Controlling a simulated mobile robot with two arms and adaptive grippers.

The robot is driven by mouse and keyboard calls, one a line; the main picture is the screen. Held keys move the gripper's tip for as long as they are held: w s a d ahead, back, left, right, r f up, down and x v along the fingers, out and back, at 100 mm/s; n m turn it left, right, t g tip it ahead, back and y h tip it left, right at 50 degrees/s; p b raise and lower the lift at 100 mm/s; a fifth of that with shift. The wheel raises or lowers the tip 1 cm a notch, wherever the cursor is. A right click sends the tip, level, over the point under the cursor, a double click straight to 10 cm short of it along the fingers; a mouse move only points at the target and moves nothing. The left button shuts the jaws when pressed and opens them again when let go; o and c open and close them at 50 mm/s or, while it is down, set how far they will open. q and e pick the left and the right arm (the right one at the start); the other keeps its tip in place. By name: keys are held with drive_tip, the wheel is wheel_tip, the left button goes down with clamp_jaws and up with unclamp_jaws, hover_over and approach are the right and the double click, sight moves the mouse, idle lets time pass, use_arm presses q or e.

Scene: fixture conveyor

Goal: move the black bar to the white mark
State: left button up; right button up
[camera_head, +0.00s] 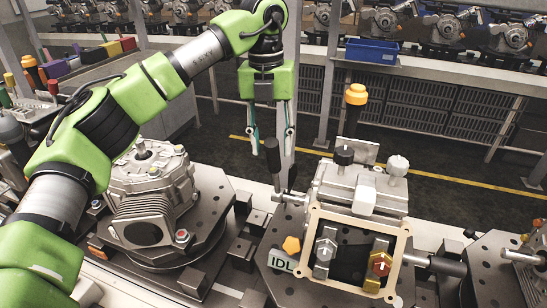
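A black bar (272,158), which looks like a lever handle, stands almost upright and slightly tilted at the left of the fixture. Its lower end runs down toward a metal shaft. My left gripper (273,145) points down over it with two thin fingers apart. The bar's top appears between or just behind the fingertips; I cannot tell if they touch. A grey block (325,251) with a pale upward arrow sits in a beige frame (313,222). A red and gold block (380,266) there carries a white arrow. I cannot tell which is the white mark. My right gripper is out of view.
A metal housing (150,185) stands on a round plate at left. A clamp with black and white knobs (397,166) rises behind the frame. An "IDL" label (281,263) and orange piece (291,245) lie beside it. A blue bin (371,50) is farther back.

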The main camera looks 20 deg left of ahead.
sight(274, 175)
use_arm(q)
drive_tip(key=f, duration=0.2)
drive_tip(key=f+p, duration=0.1)
drive_tip(key=f, duration=0.1)
drive_tip(key=shift+d, duration=0.2)
drive_tip(key=shift+f, duration=0.45)
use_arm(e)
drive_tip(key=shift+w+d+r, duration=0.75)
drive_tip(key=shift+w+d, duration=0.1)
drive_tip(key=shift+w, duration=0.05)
